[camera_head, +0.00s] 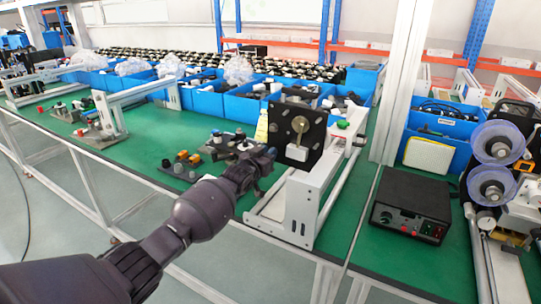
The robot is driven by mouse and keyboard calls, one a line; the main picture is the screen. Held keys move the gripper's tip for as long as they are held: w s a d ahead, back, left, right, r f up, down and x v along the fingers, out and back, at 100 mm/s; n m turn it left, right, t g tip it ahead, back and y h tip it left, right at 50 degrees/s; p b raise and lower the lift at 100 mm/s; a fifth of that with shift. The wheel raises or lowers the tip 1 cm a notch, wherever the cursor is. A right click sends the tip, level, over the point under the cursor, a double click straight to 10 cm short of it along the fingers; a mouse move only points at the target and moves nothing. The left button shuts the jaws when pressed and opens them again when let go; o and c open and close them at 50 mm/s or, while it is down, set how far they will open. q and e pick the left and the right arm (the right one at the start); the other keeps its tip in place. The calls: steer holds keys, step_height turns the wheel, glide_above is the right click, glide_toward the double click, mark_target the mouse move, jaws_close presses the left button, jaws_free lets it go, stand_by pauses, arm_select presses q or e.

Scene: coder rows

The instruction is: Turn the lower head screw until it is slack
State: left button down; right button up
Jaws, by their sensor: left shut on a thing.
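A coder machine with a white frame (301,205) stands on the green bench. Its head has a black square plate (312,137) with a brass round part (300,124) on its face and a small white block below that. My left gripper (270,154) is at the lower left edge of this plate, shut on a small part there. The part fits the lower head screw, but my fingers hide it and its thread cannot be seen. My right gripper is not in view.
Blue bins (241,106) with dark parts line the back of the bench. Small fixtures (181,164) lie left of the machine. A black control box (411,205) and a machine with clear reels (497,142) stand at the right. A white post (399,80) rises behind.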

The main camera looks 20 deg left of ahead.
arm_select(q)
steer(key=n, duration=0.4)
steer(key=shift+d+f+n, duration=0.35)
steer(key=shift+n, duration=0.05)
steer(key=c, duration=1.1)
jaws_free()
steer(key=shift+r, duration=0.1)
steer(key=shift+a, duration=0.1)
